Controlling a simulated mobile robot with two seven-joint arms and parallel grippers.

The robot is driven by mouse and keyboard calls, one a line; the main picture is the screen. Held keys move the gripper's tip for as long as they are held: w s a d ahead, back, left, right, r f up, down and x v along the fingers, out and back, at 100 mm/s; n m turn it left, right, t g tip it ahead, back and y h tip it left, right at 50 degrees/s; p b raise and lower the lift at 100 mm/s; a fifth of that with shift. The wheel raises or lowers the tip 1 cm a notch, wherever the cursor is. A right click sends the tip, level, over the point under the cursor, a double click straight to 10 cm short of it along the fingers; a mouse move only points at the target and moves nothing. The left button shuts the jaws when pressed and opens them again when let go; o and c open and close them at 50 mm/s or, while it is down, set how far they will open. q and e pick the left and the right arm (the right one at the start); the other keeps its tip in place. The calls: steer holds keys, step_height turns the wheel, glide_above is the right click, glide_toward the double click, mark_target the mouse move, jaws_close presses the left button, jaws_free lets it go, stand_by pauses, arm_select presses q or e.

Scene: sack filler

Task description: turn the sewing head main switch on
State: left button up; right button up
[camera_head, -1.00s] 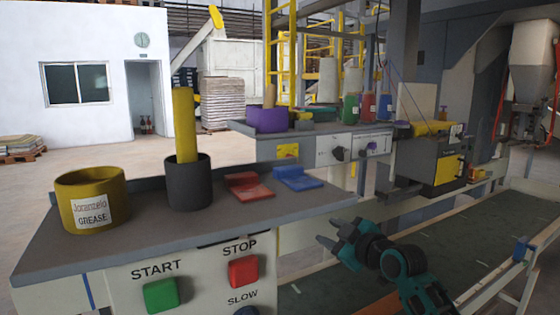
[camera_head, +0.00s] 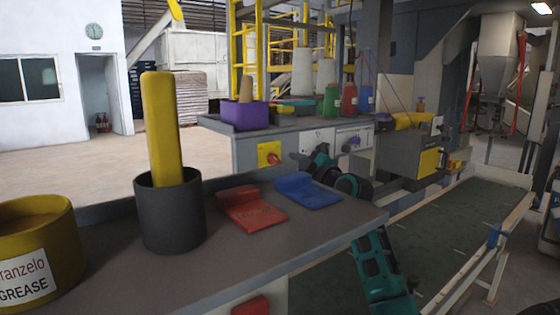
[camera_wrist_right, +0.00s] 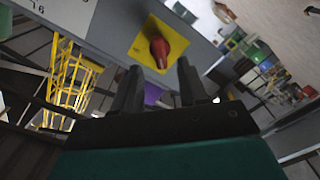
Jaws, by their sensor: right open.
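A red rotary knob (camera_head: 275,159) on a yellow square plate (camera_head: 265,150) sits on the front of the back console; this looks like the main switch. In the right wrist view the knob (camera_wrist_right: 159,52) and yellow plate (camera_wrist_right: 174,35) are close ahead of my right gripper (camera_wrist_right: 160,85). The gripper's two dark fingers are apart and empty, and the knob appears between and just beyond their tips. Contact does not show. In the head view my right gripper (camera_head: 304,162) is just right of the knob, its fingers partly hard to make out. My left gripper is not in view.
The near console (camera_head: 330,222) carries a yellow grease tub (camera_head: 40,225), a dark cup (camera_head: 170,215) with a yellow cylinder, and red and blue pads. The back console holds a purple bin (camera_head: 245,115). A dark purple knob (camera_head: 350,144) is right of the switch. A conveyor (camera_head: 450,230) runs at right.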

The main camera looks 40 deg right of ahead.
mark_target(277, 161)
steer(key=shift+w+d, duration=0.15)
steer(key=shift+w, duration=1.15)
steer(key=shift+w+d, duration=0.1)
steer(key=shift+w, duration=1.15)
jaws_close()
